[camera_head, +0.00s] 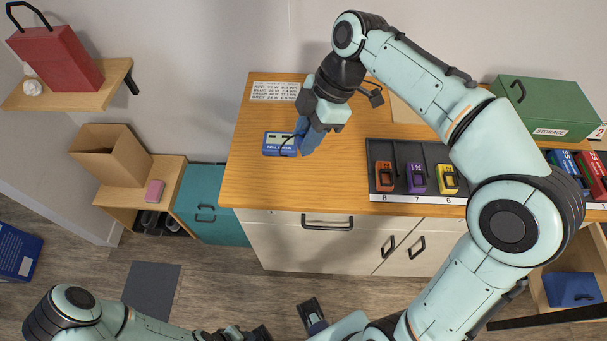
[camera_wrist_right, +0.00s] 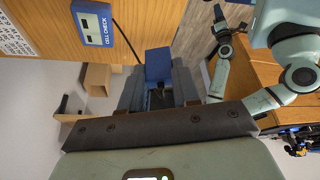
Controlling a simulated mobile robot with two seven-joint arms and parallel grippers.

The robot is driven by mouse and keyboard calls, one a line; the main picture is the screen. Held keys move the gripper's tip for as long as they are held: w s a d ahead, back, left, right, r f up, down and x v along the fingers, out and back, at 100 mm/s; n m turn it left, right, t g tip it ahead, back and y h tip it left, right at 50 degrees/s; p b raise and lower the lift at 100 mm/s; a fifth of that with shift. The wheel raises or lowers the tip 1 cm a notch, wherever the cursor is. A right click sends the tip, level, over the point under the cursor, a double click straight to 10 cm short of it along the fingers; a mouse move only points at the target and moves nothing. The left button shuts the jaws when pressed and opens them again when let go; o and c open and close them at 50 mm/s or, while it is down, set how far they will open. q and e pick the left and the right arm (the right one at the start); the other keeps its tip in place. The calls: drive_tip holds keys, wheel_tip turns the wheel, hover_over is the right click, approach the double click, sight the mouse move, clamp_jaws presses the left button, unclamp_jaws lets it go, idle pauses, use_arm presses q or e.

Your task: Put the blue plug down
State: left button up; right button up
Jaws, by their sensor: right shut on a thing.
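My right gripper (camera_head: 310,140) is over the wooden counter, just right of the blue-and-white CELL CHECK box (camera_head: 278,145). In the right wrist view the gripper (camera_wrist_right: 160,95) is shut on a blue block, the blue plug (camera_wrist_right: 158,64), which sits between the fingers. A thin black cord runs from the CELL CHECK box (camera_wrist_right: 95,25) toward the plug. In the head view the fingers mostly hide the plug, and I cannot tell whether it touches the counter. My left arm lies low at the bottom left; its finger opening is not clear.
Right of the gripper, a dark tray (camera_head: 400,192) holds orange, purple and yellow blocks in numbered slots. A printed sheet (camera_head: 275,91) lies behind the CELL CHECK box. A green storage box (camera_head: 545,108) stands at the back right. The counter's front left (camera_head: 265,185) is clear.

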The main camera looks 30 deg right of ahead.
wheel_tip(320, 180, down, 13)
drive_tip(key=shift+f+b, duration=0.2)
drive_tip(key=shift+b, duration=0.7)
drive_tip(key=shift+f, duration=0.15)
drive_tip(key=o, duration=1)
drive_tip(key=shift+r, duration=0.2)
drive_tip(key=p+v, duration=0.1)
drive_tip(key=v, duration=1.1)
drive_tip(key=shift+p, duration=0.4)
